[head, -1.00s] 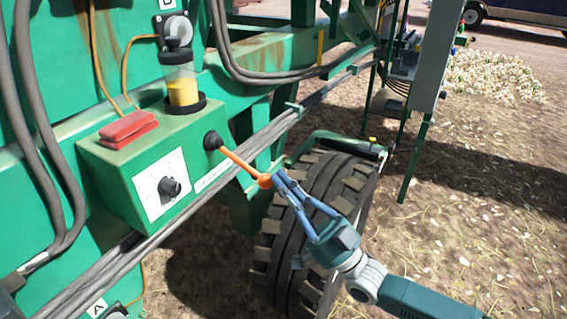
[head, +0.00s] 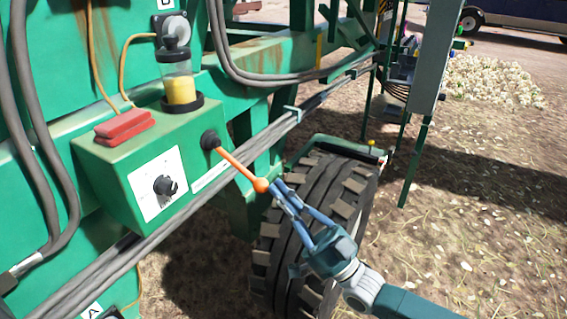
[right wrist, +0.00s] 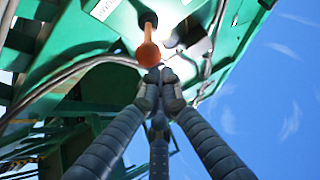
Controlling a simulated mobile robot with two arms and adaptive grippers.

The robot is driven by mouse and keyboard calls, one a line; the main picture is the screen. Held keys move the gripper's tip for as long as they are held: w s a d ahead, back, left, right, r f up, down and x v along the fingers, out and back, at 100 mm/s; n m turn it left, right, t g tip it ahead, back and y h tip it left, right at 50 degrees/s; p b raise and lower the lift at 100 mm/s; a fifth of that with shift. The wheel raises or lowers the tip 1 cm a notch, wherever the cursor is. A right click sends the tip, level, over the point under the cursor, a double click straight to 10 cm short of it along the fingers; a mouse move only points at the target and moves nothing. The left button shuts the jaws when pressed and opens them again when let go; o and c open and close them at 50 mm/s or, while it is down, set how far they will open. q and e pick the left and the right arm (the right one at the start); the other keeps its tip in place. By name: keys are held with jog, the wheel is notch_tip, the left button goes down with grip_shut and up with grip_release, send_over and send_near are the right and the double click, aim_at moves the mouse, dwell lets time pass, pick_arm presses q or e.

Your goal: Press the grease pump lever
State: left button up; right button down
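The grease pump lever (head: 238,168) is an orange rod with a round orange knob (head: 261,185), sticking out of a black boot on the green control box (head: 120,165). It slopes down to the right. My right gripper (head: 275,187) has its blue-grey fingers at the knob, on its right side, and seems to touch it. In the right wrist view the fingertips (right wrist: 160,76) are together just below the orange knob (right wrist: 149,54); the knob is not between them. My left gripper is not in view.
A grease reservoir (head: 178,85) with yellow grease and a red block (head: 124,126) sit on the box, which has a black dial (head: 165,186). Cables run alongside. A large tyre (head: 318,215) stands behind my right gripper. Open ground lies right.

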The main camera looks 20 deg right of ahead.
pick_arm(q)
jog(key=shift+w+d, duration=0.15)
pick_arm(e)
jog(key=v, duration=1.1)
jog(key=shift+s, duration=0.15)
jog(key=shift+d, duration=0.1)
dwell(0.8)
